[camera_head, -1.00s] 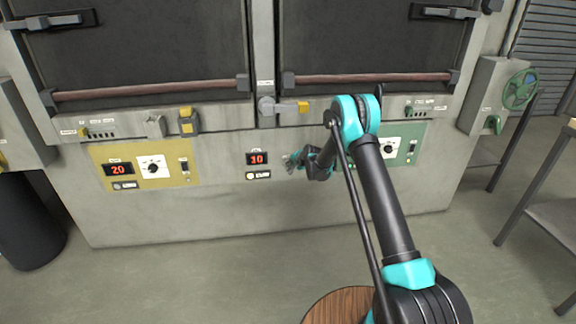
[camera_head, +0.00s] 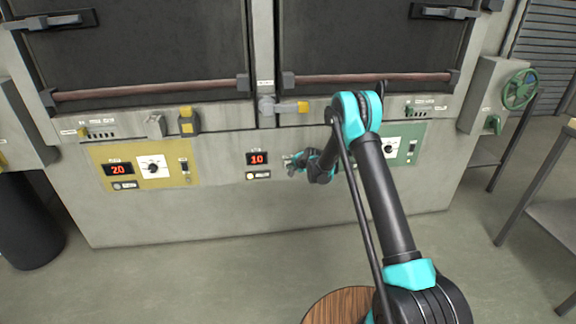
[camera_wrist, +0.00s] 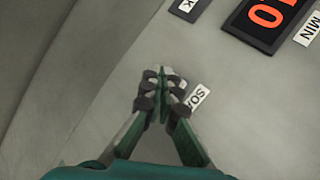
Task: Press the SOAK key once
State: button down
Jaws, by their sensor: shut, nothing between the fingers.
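In the head view, my gripper (camera_head: 287,159) is in front of the panel, just right of the red "1.0" display (camera_head: 257,158). A pale round key (camera_head: 250,175) with a small label is under that display. In the wrist view, my gripper (camera_wrist: 165,76) is shut and empty, its tips close over the grey panel; contact cannot be told. A white label starting "SO" (camera_wrist: 199,97) shows just right of the fingers, partly covered. The display (camera_wrist: 266,17) is at the upper right.
A yellow panel (camera_head: 180,152) with a "2.0" display, dial and switch is to the left. A green panel (camera_head: 412,137) is to the right, partly behind my arm. Oven doors with red-brown handle bars (camera_head: 150,90) are above.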

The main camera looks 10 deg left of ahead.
jog(key=s, duration=0.2)
jog(key=s+d, duration=0.1)
jog(key=s, duration=0.1)
jog(key=shift+s+d, duration=0.15)
jog(key=shift+s, duration=0.15)
dwell(0.5)
jog(key=s+d+r+n+g+h, duration=0.1)
jog(key=s+d+r+n+h, duration=0.25)
jog(key=s+d+r, duration=1.6)
jog(key=s+d+f+n+h, duration=0.1)
jog(key=s+d, duration=0.3)
jog(key=s, duration=0.6)
jog(key=s+d+f+n+g, duration=0.1)
jog(key=s+d, duration=0.3)
jog(key=s, duration=0.6)
jog(key=s+d+f+n+g+h, duration=0.1)
jog(key=s+d, duration=0.3)
jog(key=s, duration=0.6)
jog(key=shift+d+f+n+h, duration=0.15)
jog(key=shift+d+n+h, duration=0.2)
jog(key=shift+n, duration=0.3)
